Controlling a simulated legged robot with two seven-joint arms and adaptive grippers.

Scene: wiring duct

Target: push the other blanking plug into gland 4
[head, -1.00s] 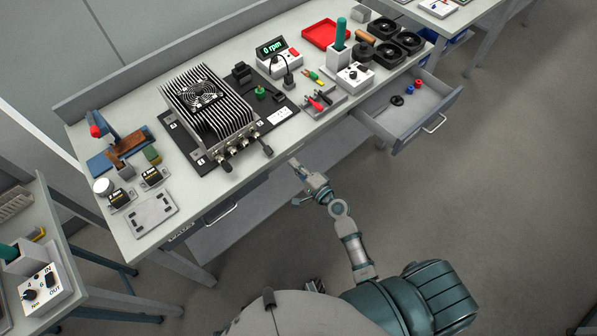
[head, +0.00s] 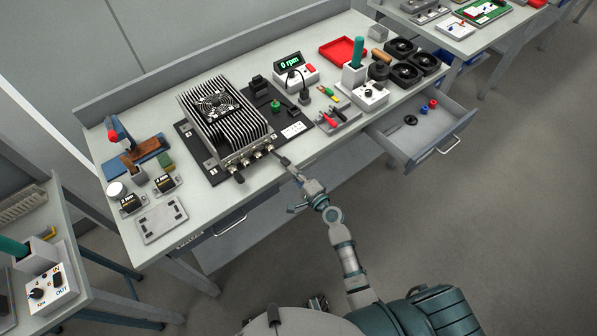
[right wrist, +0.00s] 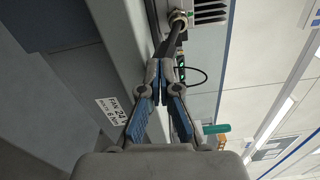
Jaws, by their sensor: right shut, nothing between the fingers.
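The finned metal housing (head: 220,118) stands on a black base plate, with a row of cable glands (head: 257,156) along its front. A black plug (head: 239,177) sticks out at the left end of the row. Another black plug (head: 285,161) sticks out of the right end gland. In the right wrist view this plug (right wrist: 171,43) runs from the metal gland (right wrist: 178,19) back to my fingertips. My right gripper (head: 300,176) is shut with nothing between its fingers; its tips (right wrist: 165,64) are at the plug's outer end, whether touching I cannot tell.
An open drawer (head: 411,139) juts out right of my right arm. A tool rest with red-handled tools (head: 338,117) and a white control box (head: 370,95) stand on the bench. A grey slotted plate (head: 161,219) lies at the front left.

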